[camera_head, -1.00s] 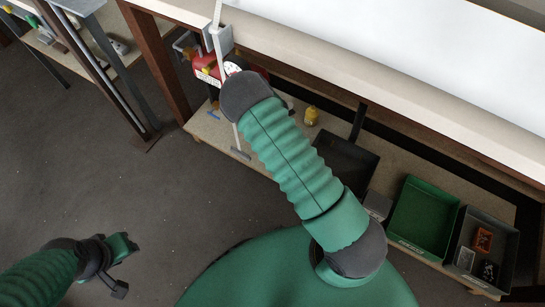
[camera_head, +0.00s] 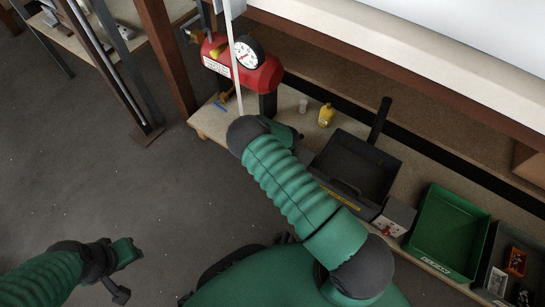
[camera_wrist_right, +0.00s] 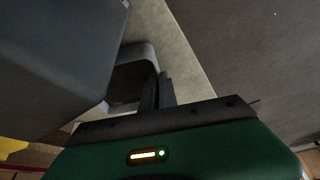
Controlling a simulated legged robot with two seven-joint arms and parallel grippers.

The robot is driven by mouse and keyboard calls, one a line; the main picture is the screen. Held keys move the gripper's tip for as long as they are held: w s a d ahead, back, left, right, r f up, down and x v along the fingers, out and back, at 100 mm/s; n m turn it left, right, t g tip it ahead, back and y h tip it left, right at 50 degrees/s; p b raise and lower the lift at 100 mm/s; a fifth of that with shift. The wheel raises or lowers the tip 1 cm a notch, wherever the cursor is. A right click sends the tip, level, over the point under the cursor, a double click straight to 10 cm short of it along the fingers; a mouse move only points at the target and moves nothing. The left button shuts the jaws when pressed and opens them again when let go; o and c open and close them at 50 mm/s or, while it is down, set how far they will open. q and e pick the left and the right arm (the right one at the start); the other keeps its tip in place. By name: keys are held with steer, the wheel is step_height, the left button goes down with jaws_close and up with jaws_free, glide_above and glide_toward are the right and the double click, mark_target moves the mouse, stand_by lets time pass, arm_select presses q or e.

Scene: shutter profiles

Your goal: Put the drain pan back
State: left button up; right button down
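The drain pan is most likely the dark grey open pan (camera_head: 362,163) with a yellow strip on its front, on the low shelf at centre right in the head view. My right gripper (camera_head: 296,137) is just left of it, partly hidden by my forearm. In the right wrist view its fingers (camera_wrist_right: 158,92) are close together in the middle of the rail. A rounded grey part shows right beside them; whether they touch or grip it is unclear. My left gripper (camera_head: 128,268) is over the floor at lower left, away from the shelf; its finger gap does not show.
A red tank with a gauge (camera_head: 247,68) and a pale vertical bar (camera_head: 233,60) stand left of the pan. A green bin (camera_head: 448,232) is to the right. A white-topped bench overhangs the shelf.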

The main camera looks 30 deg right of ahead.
steer(key=shift+r, duration=0.15)
steer(key=c, duration=2.1)
jaws_free()
steer(key=shift+d, duration=0.1)
steer(key=o, duration=0.4)
